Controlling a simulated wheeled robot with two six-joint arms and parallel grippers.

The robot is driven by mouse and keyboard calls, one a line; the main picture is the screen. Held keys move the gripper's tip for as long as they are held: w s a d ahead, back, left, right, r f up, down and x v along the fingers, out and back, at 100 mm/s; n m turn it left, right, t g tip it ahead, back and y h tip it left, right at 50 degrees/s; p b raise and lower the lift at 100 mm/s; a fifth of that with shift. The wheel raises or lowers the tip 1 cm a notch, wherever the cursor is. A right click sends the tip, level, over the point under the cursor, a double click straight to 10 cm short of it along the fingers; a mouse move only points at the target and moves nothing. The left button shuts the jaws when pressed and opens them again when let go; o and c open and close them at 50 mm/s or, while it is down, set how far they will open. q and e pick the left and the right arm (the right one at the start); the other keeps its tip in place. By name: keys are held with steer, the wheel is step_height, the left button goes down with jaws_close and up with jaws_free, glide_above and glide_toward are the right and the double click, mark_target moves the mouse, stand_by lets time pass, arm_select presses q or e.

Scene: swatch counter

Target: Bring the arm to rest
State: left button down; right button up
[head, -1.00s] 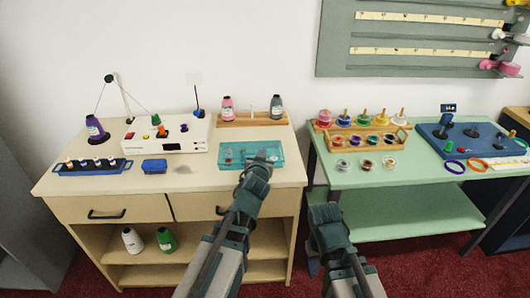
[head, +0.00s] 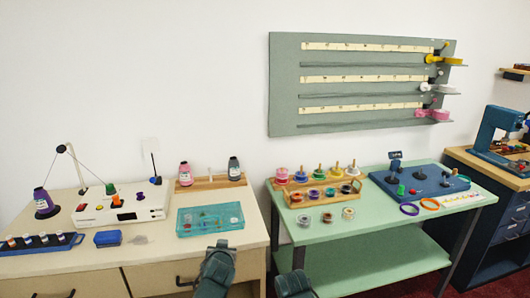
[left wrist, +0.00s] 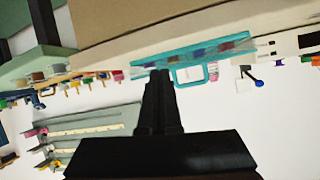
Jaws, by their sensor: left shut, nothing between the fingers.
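My left gripper (head: 221,246) is low in the head view, in front of the cream counter's right end and below the teal tray. In the left wrist view its dark fingers (left wrist: 160,78) are together and empty. That view is upside down, and the fingertips appear just beside the teal tray (left wrist: 190,60). My right gripper (head: 293,283) is at the bottom edge of the head view, in front of the green table's left end. Its fingers cannot be made out.
The teal tray (head: 210,229) sits near the cream counter's (head: 150,255) right edge, with small pieces inside. A gap separates it from the green table (head: 345,228), which carries a spool rack (head: 320,192) and a blue board (head: 415,184). A grey wall board (head: 360,85) hangs behind.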

arm_select(q)
steer(key=s+d+f+m+g+p, duration=0.1)
steer(key=s+d+g+p, duration=0.3)
steer(key=s, duration=0.7)
steer(key=s+d+f+m+g+p, duration=0.2)
steer(key=s+d+g+p, duration=0.2)
steer(key=s+g, duration=0.5)
steer(key=shift+s+d+m+h, duration=0.4)
steer(key=shift+s+d, duration=0.75)
steer(key=shift+s, duration=0.05)
